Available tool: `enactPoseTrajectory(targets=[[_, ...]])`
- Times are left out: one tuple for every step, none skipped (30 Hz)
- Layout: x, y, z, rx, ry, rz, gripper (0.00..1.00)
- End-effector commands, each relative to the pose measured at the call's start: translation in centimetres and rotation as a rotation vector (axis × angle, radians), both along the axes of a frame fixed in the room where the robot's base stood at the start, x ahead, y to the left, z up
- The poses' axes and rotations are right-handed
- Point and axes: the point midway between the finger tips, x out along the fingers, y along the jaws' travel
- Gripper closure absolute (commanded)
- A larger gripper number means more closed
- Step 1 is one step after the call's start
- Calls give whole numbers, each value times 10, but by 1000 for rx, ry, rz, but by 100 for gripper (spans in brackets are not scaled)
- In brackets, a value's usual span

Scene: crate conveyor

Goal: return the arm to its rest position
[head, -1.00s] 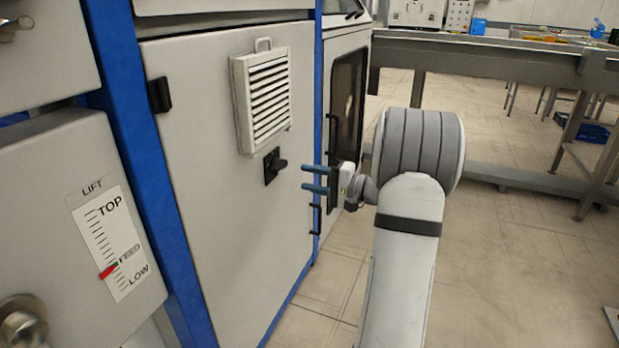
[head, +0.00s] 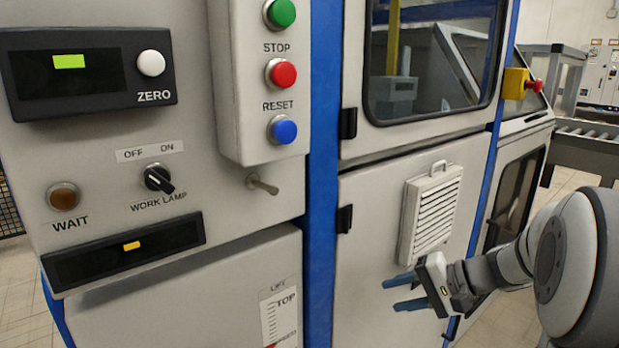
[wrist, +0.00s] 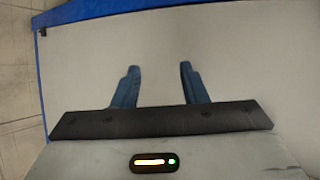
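My gripper (head: 396,293) is at the lower right in the head view, in front of the cabinet's lower door (head: 375,250) and below its vent grille. Its two blue fingers point left and are apart, with nothing between them. In the wrist view the open fingers (wrist: 158,85) show against a plain pale panel with a blue edge. My arm comes in from the right edge of the head view. Whether the fingers touch the door cannot be told for sure; they appear clear of it.
The control panel has green, red and blue buttons (head: 282,72), a work lamp knob (head: 158,178) and a toggle (head: 262,184). The vent grille (head: 430,212) juts from the door. A red and yellow emergency stop (head: 520,84) and a roller conveyor (head: 590,135) are at the right.

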Motion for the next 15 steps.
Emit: enactPoseTrajectory(targets=[[-17,17,32,-64,26,47,61],[-26,24,39,-103,44,72,61],[-39,31,49,-156,64,100,61],[-49,36,55,-197,80,122,61],[-58,41,62,-238,91,142,61],[-71,46,72,-294,104,169,61],[-79,49,79,-337,110,186,61],[-89,51,86,-379,117,204,61],[-100,53,96,-437,121,226,61],[-108,54,104,-481,123,243,61],[-116,55,111,-525,122,256,61],[-126,55,122,-582,118,275,61],[-133,55,130,-626,113,288,61],[-140,54,138,-670,106,300,61],[-148,53,148,-725,94,314,61]])
